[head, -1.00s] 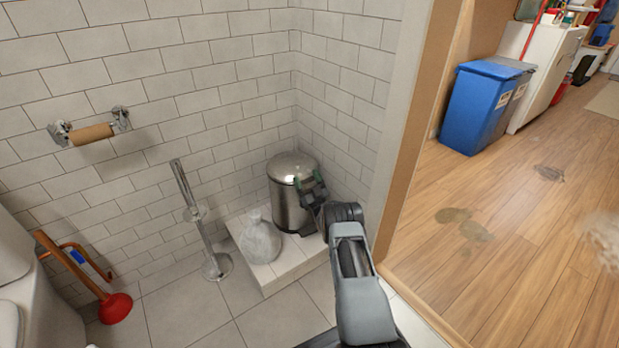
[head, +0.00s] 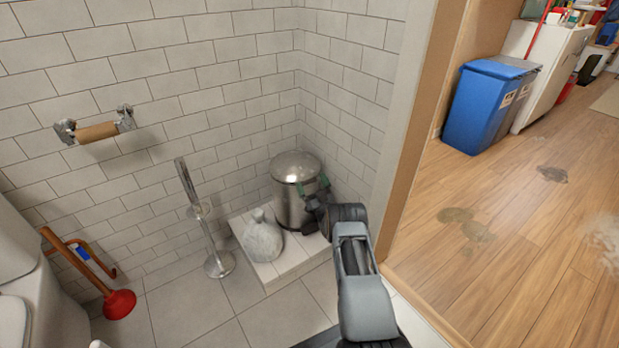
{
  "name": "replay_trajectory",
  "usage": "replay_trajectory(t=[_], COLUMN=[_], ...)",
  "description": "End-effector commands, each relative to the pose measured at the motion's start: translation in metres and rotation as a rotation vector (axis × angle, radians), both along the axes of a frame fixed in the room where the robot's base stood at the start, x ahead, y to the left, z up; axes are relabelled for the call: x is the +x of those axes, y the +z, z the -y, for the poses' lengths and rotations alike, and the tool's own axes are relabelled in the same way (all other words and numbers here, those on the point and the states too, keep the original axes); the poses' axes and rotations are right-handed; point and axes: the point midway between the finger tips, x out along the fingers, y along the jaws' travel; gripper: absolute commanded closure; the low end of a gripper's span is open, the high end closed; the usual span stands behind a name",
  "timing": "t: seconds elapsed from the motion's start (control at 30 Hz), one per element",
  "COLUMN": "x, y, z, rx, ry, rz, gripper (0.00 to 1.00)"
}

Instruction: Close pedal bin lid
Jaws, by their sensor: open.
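The pedal bin (head: 289,205) is a steel cylinder standing on a low tiled step in the corner. Its domed lid (head: 295,166) lies down on the top of the bin and looks closed. My gripper (head: 312,185) is open at the right front side of the bin, just below the lid's rim. Its fingers overlap the bin's right side in this view; I cannot tell whether they touch it. Part of the bin's lower right is hidden behind my gripper.
A tied grey bag (head: 263,238) sits on the tiled step (head: 268,276) left of the bin. A toilet brush stand (head: 205,225), a red plunger (head: 119,303) and a toilet (head: 30,290) are further left. A door frame (head: 425,130) is close on the right.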

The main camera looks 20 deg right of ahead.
Motion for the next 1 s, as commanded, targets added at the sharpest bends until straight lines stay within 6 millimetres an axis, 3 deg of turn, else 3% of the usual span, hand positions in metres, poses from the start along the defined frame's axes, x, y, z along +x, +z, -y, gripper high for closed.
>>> replay_trajectory(t=[0.3,0.5,0.7,1.0], x=[-0.051,-0.074,-0.086,-0.088], y=[-0.04,-0.06,-0.07,-0.072], z=[0.004,0.006,0.007,0.007], rx=[0.001,0.001,-0.001,0.0], ry=[0.0,0.001,0.001,0.001], rz=[-0.003,-0.001,0.001,0.002], gripper=[0.0,0.0,0.0,0.0])
